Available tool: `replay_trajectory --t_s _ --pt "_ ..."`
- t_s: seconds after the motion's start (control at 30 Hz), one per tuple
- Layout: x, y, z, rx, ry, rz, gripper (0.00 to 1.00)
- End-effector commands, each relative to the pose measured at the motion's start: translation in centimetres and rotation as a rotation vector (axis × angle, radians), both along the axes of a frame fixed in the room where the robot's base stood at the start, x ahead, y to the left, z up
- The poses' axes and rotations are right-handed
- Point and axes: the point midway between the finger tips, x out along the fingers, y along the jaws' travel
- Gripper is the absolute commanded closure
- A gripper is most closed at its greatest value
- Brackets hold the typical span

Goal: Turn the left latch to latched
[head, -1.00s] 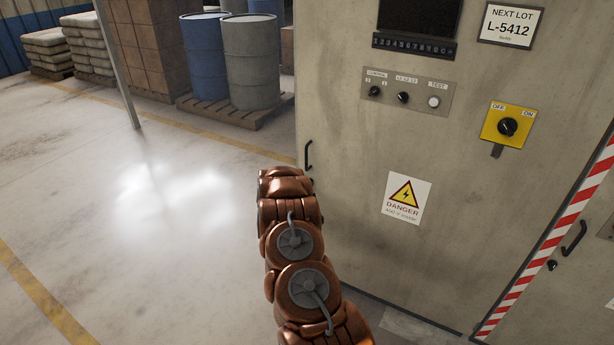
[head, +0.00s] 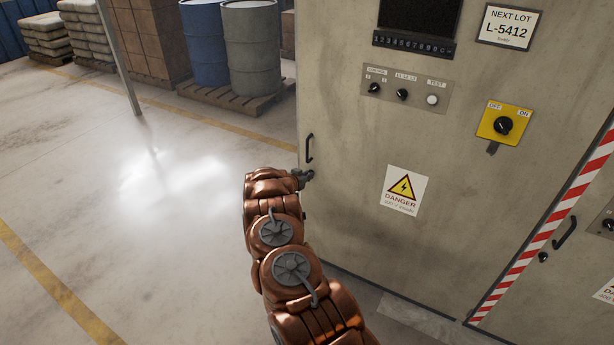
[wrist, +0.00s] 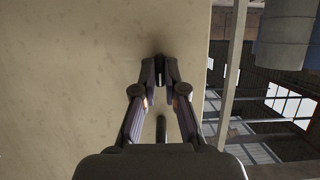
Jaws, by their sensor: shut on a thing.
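The left latch (head: 312,174) is a small dark knob low on the left edge of the grey cabinet door, just under a dark handle (head: 309,147). My gripper (head: 302,178) reaches it from the left, and its fingers cover most of it. In the wrist view my gripper (wrist: 160,72) is shut on the latch, with its fingertips close to the door face. A sliver of the latch (wrist: 159,77) shows between the tips. Which way the latch is turned cannot be told. The handle also shows between the fingers in the wrist view (wrist: 161,129).
The door bears a danger sign (head: 404,189), a control panel (head: 404,91) and a yellow OFF/ON switch (head: 503,124). Drums (head: 252,48) stand on a pallet behind. The floor at left is clear.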

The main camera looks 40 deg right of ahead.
Motion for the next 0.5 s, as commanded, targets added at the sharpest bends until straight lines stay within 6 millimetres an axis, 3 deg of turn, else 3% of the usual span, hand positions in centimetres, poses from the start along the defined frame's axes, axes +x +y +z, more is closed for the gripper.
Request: replay_trajectory --t_s 0.27,0.3,0.5 --pt "-0.07 -0.39 0.41 -0.007 -0.003 -0.003 1.00" --pt "-0.07 -0.39 0.42 -0.008 -0.003 -0.003 0.86" --pt "-0.08 -0.40 0.44 -0.007 -0.004 -0.004 0.65"
